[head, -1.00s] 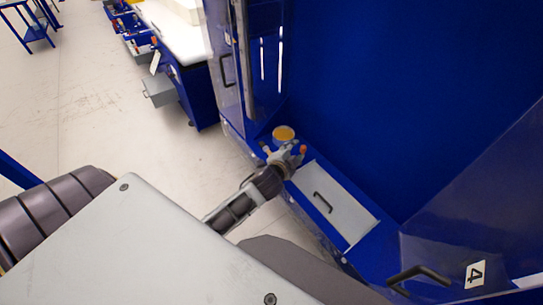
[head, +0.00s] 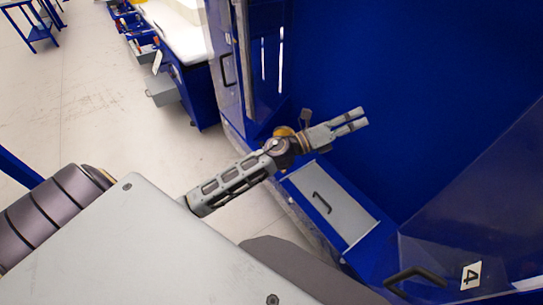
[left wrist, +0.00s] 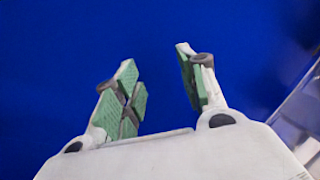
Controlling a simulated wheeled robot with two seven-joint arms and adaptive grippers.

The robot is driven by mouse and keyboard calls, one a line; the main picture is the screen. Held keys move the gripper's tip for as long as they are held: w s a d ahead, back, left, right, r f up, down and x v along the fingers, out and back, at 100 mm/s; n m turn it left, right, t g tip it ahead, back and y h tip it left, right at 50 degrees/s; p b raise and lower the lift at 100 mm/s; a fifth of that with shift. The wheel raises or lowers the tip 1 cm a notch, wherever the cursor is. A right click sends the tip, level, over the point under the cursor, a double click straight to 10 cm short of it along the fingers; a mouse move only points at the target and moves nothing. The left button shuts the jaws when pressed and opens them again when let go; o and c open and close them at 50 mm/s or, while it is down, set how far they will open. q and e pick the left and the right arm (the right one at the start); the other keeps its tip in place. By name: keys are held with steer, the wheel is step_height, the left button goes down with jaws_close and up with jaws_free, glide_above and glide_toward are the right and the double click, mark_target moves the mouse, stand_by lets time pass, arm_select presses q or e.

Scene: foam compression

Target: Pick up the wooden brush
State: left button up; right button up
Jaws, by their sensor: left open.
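I cannot make out a wooden brush in either view. My left gripper (head: 360,118) is open and empty, with its fingers pointing right in front of the blue back wall in the head view. In the left wrist view its two green-padded fingers (left wrist: 157,62) stand apart with only plain blue behind them. A yellow-orange round thing (head: 283,131) on the blue ledge is partly covered by my left wrist. My right gripper is not in view.
A grey lid with a black handle (head: 345,208) lies on the ledge below my left arm. A blue cabinet wall (head: 430,80) rises behind. A workbench (head: 185,35) stands at upper left.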

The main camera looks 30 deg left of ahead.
arm_select(q)
steer(key=s+d+f+m+g+h, duration=0.3)
steer(key=d+m+g, duration=0.2)
steer(key=m+g, duration=0.6)
steer(key=s+a+f+m+g+y, duration=0.1)
steer(key=a+f+m+g+y, duration=0.3)
steer(key=f+m, duration=0.5)
steer(key=a+f+m+g+y, duration=0.1)
steer(key=a+m+y, duration=0.4)
steer(key=a+y, duration=0.7)
steer(key=a+f, duration=0.1)
steer(key=a, duration=1)
steer(key=shift+g, duration=0.4)
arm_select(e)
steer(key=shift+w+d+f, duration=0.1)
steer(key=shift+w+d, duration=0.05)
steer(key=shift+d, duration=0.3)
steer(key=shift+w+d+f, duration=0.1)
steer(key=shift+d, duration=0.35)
arm_select(q)
steer(key=shift+f, duration=0.2)
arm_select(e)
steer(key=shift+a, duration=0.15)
